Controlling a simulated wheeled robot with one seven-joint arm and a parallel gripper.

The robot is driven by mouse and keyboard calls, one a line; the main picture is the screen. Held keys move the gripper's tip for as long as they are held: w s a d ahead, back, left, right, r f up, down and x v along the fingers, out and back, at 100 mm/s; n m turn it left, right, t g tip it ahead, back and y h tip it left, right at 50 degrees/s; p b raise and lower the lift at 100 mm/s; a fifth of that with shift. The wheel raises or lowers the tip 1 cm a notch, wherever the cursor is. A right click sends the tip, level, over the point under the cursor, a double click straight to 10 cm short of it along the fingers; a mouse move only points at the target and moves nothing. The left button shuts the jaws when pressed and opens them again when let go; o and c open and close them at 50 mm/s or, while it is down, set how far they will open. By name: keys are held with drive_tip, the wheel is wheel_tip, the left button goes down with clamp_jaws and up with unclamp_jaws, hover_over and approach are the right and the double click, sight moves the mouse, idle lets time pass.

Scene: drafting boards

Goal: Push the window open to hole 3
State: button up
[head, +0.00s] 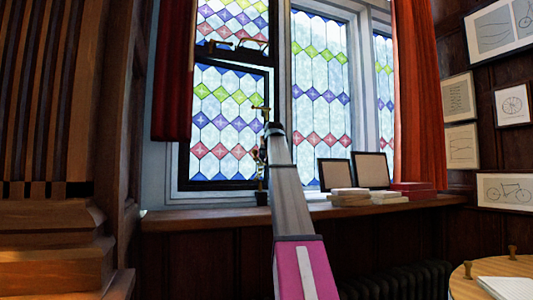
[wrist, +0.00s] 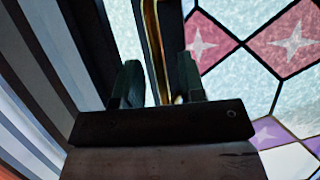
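The window (head: 228,125) is a stained-glass casement in a dark frame, at left centre in the head view. Its patterned glass fills the right of the wrist view (wrist: 265,45). An upright brass stay (head: 262,150) stands at the casement's right edge; I cannot make out its holes. A brass bar (wrist: 155,45) runs between my fingers in the wrist view. My gripper (head: 275,128) is up at this edge, partly hidden behind my arm. Its two dark fingers (wrist: 157,78) stand apart with the bar between them; a gap shows, and contact is unclear.
The wooden sill (head: 190,219) runs below the window. Picture frames (head: 335,174), white books (head: 350,197) and red boxes (head: 412,188) stand on it to the right. Red curtains (head: 420,95) hang at both sides. A round table (head: 470,284) is at lower right.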

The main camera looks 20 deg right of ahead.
drive_tip(key=v, duration=0.9)
drive_tip(key=shift+s, duration=0.1)
drive_tip(key=c, duration=0.5)
drive_tip(key=shift+a, duration=0.1)
clamp_jaws()
drive_tip(key=w+a+f+m+y, duration=0.1)
drive_tip(key=w+a+m+y, duration=0.1)
drive_tip(key=w+m, duration=0.3)
drive_tip(key=w+a+f+m+t+y, duration=0.1)
drive_tip(key=w+a+f+m+y, duration=0.1)
drive_tip(key=w+m, duration=0.3)
drive_tip(key=m, duration=0.4)
drive_tip(key=shift+w, duration=0.35)
